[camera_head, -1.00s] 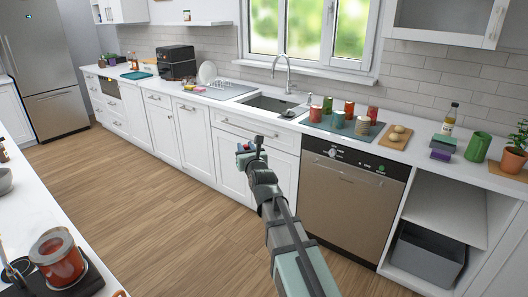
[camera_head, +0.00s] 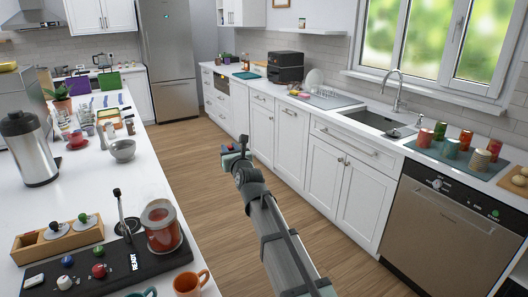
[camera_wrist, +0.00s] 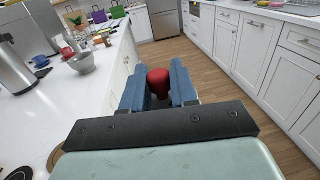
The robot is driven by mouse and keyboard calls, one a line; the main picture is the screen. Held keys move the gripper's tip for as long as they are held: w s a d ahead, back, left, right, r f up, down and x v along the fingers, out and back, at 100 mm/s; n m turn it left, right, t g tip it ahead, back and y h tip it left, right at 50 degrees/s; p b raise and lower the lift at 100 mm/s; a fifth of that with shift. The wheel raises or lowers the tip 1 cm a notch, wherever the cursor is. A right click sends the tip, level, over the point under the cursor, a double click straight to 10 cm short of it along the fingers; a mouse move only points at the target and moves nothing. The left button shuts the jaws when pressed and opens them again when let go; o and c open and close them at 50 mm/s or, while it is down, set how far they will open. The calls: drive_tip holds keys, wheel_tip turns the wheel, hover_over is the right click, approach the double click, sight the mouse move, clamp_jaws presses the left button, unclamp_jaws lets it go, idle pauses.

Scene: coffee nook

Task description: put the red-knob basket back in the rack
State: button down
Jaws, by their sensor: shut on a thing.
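My gripper (camera_head: 236,152) is held out over the open floor between the two counters. In the wrist view, its blue fingers (camera_wrist: 159,85) are shut around a red knob (camera_wrist: 159,80). The basket below the knob is hidden by my gripper. The wooden rack (camera_head: 30,254) stands on the left counter, left of and apart from my gripper. It holds a pale round basket with a black knob (camera_head: 55,226) and one with a green knob (camera_head: 83,217).
A black base marked READY (camera_head: 150,262) lies before the rack, with coloured knobs, an upright post and a glass jar of red contents (camera_head: 163,228). An orange mug (camera_head: 190,283), a steel flask (camera_head: 28,150) and a grey bowl (camera_head: 122,150) stand nearby.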

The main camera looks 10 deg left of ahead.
drive_tip(key=s+a+r+n+g+y, duration=0.1)
drive_tip(key=s+a+g+y, duration=0.1)
drive_tip(key=s+a, duration=0.55)
drive_tip(key=s+a+n+g+y, duration=0.15)
drive_tip(key=s+a, duration=0.25)
drive_tip(key=a, duration=0.7)
drive_tip(key=s+a+r+n+g+y, duration=0.1)
drive_tip(key=s+a+n+g, duration=0.1)
drive_tip(key=s+a, duration=0.6)
drive_tip(key=s+a+f+n+g+y, duration=0.1)
drive_tip(key=s+a+n+g, duration=0.15)
drive_tip(key=s+a, duration=0.9)
drive_tip(key=s+a+n+g+y, duration=0.2)
drive_tip(key=s+a+g, duration=0.2)
drive_tip(key=s+a, duration=0.75)
wheel_tip(320, 180, down, 6)
drive_tip(key=s+d, duration=0.2)
drive_tip(key=shift+d, duration=0.3)
drive_tip(key=shift+s+f, duration=0.1)
drive_tip(key=shift+f, duration=1.7)
drive_tip(key=shift+f, duration=0.25)
